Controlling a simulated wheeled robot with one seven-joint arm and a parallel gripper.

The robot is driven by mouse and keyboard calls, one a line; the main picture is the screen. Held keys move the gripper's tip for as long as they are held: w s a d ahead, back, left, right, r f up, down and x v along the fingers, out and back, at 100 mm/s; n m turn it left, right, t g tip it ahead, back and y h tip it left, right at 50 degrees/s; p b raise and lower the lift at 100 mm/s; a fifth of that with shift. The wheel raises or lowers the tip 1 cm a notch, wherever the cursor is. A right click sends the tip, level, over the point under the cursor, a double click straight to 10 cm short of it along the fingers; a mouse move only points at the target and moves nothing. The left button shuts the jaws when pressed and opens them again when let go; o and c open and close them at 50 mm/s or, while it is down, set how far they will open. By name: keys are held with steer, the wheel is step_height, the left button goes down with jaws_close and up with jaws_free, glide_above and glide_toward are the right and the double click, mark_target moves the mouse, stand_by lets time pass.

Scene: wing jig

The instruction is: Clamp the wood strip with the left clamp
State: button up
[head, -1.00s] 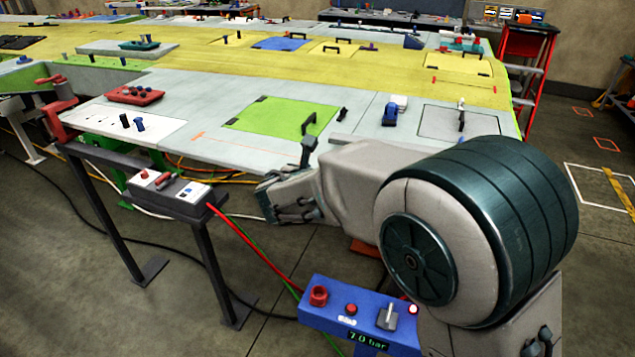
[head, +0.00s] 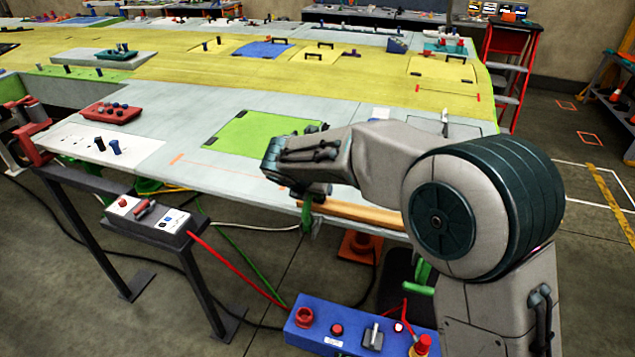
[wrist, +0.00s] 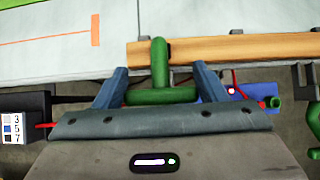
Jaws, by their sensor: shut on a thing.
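My gripper (wrist: 160,68) is shut on the green left clamp (wrist: 159,62), with the clamp's crossbar between its two blue-grey fingers. The clamp's upright bar reaches over the left end of the wood strip (wrist: 240,48). I cannot tell whether it presses on the wood. In the head view my gripper (head: 305,187) is at the panel's front edge, and part of the green clamp (head: 307,215) shows below it. The wood strip (head: 362,215) runs along that edge to the right, partly hidden by my arm.
A green handle (head: 418,280) shows lower right of the strip. A blue control box (head: 350,335) stands in front, and a grey switch box (head: 150,220) on a stand to the left. An orange cone (head: 358,246) is under the panel. A red stepladder (head: 512,65) stands back right.

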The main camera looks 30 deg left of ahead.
steer(key=shift+s+f, duration=0.2)
steer(key=shift+f, duration=0.25)
steer(key=o, duration=1.4)
steer(key=shift+r, duration=0.15)
steer(key=shift+w, duration=0.1)
steer(key=shift+r, duration=0.2)
steer(key=b+v, duration=0.2)
steer(key=v, duration=1.1)
steer(key=shift+r+b, duration=0.25)
steer(key=shift+b, duration=0.1)
